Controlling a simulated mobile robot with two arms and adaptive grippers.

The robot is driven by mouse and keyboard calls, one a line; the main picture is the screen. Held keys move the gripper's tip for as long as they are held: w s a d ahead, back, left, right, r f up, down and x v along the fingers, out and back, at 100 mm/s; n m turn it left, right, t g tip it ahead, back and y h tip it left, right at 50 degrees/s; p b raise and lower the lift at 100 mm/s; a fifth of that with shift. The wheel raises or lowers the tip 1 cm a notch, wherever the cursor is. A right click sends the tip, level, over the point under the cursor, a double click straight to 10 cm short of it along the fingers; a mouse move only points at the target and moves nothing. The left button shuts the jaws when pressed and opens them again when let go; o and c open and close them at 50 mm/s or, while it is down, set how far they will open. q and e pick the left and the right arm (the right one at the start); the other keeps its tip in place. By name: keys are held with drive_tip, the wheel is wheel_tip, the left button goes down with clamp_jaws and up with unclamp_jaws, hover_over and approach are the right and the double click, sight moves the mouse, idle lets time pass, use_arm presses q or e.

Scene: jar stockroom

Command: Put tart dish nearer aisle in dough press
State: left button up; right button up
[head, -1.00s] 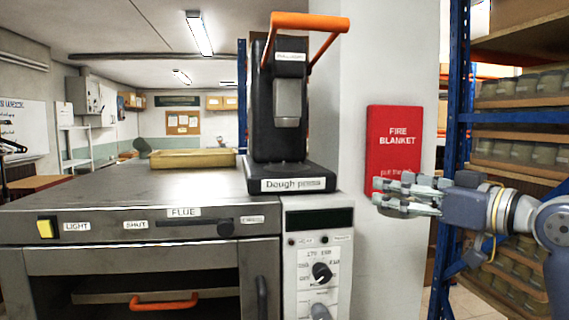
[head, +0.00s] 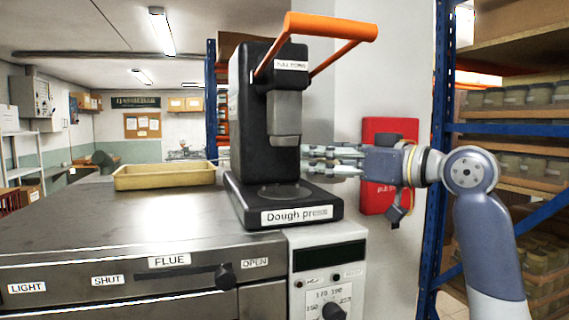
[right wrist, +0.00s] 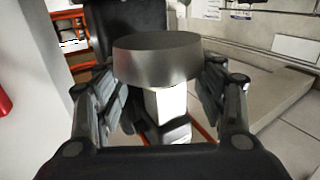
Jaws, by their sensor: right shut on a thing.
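The dough press (head: 250,125) is black with an orange handle, a grey ram and a labelled base with a round plate (head: 279,191). My right gripper (head: 310,161) reaches in from the right, beside the ram and above the base. In the right wrist view a round dark-grey metal dish (right wrist: 157,62), which I take as the tart dish, sits between both fingers, which are shut on it. In the head view the dish is hard to make out at the fingers. My left gripper is out of view.
The press stands on a steel oven top (head: 130,215), whose left part is clear around a yellowish tray (head: 165,176). A red fire blanket case (head: 376,205) hangs on the wall behind my right arm. Blue-framed shelves with jars (head: 515,95) stand at the right.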

drive_tip(key=p+x, duration=0.1)
drive_tip(key=x, duration=0.4)
drive_tip(key=shift+w+a+r+p, duration=0.15)
drive_tip(key=shift+a+p, duration=0.15)
drive_tip(key=shift+p, duration=0.05)
drive_tip(key=p+x, duration=0.1)
drive_tip(key=x, duration=0.3)
drive_tip(key=shift+w+a+p, duration=0.3)
drive_tip(key=shift+w+a+f, duration=0.15)
drive_tip(key=shift+f, duration=0.35)
drive_tip(key=shift+f+p, duration=0.8)
drive_tip(key=shift+f, duration=0.9)
drive_tip(key=o, duration=1.1)
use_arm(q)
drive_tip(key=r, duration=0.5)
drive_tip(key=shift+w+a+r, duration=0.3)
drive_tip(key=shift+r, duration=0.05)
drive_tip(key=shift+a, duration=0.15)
use_arm(e)
drive_tip(key=shift+r, duration=0.15)
